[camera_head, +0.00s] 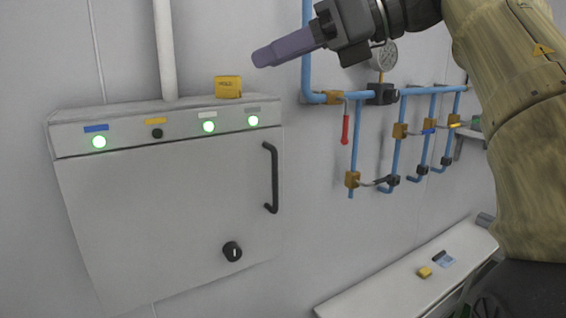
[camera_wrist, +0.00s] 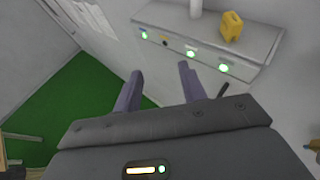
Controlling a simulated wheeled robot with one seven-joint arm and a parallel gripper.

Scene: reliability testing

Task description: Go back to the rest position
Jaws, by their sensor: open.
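My gripper (camera_head: 262,58) is raised in front of the wall in the head view, between the grey cabinet and the blue pipes. Its purple fingers point left, and in the head view they overlap each other. In the wrist view my gripper (camera_wrist: 160,82) shows two purple fingers apart with nothing between them. The fingers appear clear of the cabinet, though their exact distance from it is hard to tell.
The grey cabinet (camera_head: 160,215) has lit green lamps, a black handle (camera_head: 271,178) and a black knob (camera_head: 232,251). A yellow object (camera_head: 228,87) sits on top. Blue pipes (camera_head: 356,140) carry a red-handled valve (camera_head: 345,128) and gauge. A pale bench (camera_head: 400,285) stands lower right. Green floor (camera_wrist: 60,110) is open.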

